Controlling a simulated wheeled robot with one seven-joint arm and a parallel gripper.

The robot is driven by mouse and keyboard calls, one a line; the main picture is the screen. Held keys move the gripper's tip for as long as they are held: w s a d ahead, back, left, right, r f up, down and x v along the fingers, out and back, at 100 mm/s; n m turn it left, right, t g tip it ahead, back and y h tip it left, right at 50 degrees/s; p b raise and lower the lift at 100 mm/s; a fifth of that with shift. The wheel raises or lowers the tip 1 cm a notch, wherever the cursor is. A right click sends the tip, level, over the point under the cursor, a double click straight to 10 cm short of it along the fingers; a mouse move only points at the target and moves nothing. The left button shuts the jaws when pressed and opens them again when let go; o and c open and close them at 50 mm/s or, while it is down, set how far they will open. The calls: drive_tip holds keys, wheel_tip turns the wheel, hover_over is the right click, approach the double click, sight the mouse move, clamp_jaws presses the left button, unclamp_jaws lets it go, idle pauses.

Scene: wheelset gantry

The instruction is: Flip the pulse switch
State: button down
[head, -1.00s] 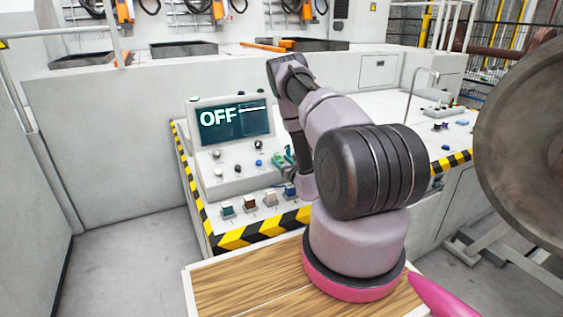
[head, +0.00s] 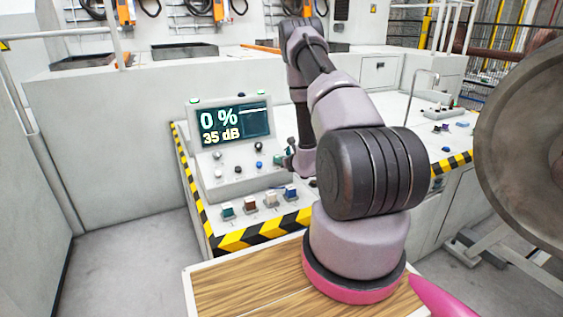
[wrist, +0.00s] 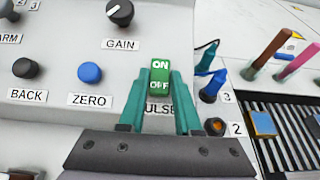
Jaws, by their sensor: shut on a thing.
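The pulse switch (wrist: 160,78) is a green rocker marked ON and OFF, in the middle of the wrist view. Its label below is partly hidden, with only "ULSE" showing. My gripper (wrist: 160,90) has its teal fingers on both sides of the switch and is shut on it. In the head view my arm reaches to the right side of the grey console (head: 238,182), where the gripper is mostly hidden by the arm. The console screen (head: 236,122) reads "0 %" and "35 dB".
Close to the switch are the GAIN knob (wrist: 120,12), the blue ZERO button (wrist: 90,72) and the black BACK button (wrist: 26,68). Connectors, including a blue one (wrist: 213,86), and coloured sticks stand to the right. Several small blocks (head: 250,206) line the desk front.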

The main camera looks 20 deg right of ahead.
idle(0.4)
drive_tip(key=c, duration=0.6)
unclamp_jaws()
drive_tip(key=v, duration=1)
drive_tip(key=shift+s+r, duration=0.3)
drive_tip(key=shift+r, duration=0.05)
